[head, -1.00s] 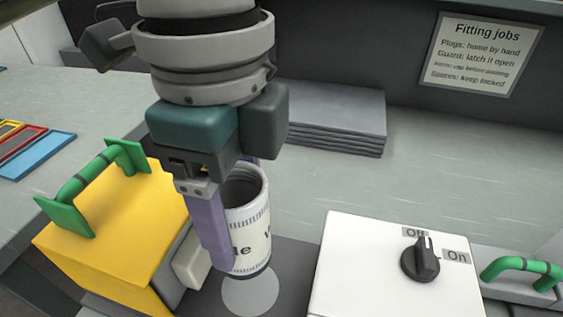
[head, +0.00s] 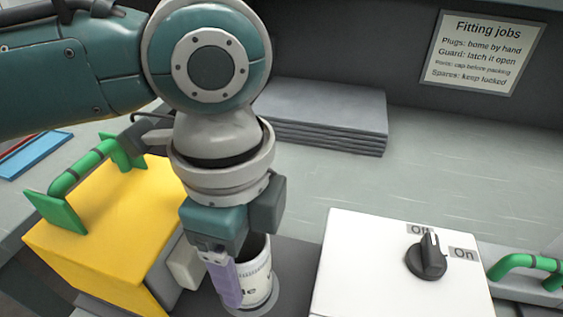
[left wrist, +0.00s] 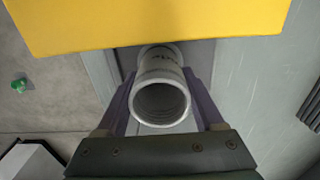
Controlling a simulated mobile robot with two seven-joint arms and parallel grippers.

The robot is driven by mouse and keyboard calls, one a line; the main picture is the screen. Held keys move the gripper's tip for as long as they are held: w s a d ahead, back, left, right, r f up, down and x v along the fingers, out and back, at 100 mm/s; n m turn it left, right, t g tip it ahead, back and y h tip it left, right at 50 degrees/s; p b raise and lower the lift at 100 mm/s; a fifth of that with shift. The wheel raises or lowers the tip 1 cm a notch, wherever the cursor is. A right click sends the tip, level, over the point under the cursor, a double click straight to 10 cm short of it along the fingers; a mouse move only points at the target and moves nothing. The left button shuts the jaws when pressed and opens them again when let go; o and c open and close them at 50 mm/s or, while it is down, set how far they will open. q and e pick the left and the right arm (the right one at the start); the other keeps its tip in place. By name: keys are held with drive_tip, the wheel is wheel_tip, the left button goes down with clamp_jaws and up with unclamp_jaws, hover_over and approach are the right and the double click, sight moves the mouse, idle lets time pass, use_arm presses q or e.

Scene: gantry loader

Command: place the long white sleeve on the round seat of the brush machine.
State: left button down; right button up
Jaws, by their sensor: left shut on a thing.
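The long white sleeve (head: 258,282), an open hollow tube with dark lettering, stands about upright in the head view. My left gripper (head: 234,288) is shut on it, with one purple finger across its near left side and the other finger mostly hidden. The round seat (head: 274,302) is a grey disc, and its edge shows around the sleeve's lower end. I cannot tell whether the sleeve touches it. In the left wrist view the sleeve (left wrist: 161,100) sits between both fingers, its open end toward the camera. My right gripper is not in view.
A yellow block (head: 110,225) with a green handle (head: 85,170) stands close left of the gripper. A white box (head: 385,275) with a black Off/On knob (head: 427,257) stands to the right. Grey stacked sheets (head: 325,115) lie behind. The bench at right rear is clear.

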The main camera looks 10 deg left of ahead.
use_arm(q)
unclamp_jaws()
wheel_tip(320, 180, up, 12)
drive_tip(key=shift+r+p, duration=0.15)
drive_tip(key=shift+p, duration=0.8)
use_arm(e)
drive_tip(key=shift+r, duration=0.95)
use_arm(q)
drive_tip(key=shift+d, duration=0.1)
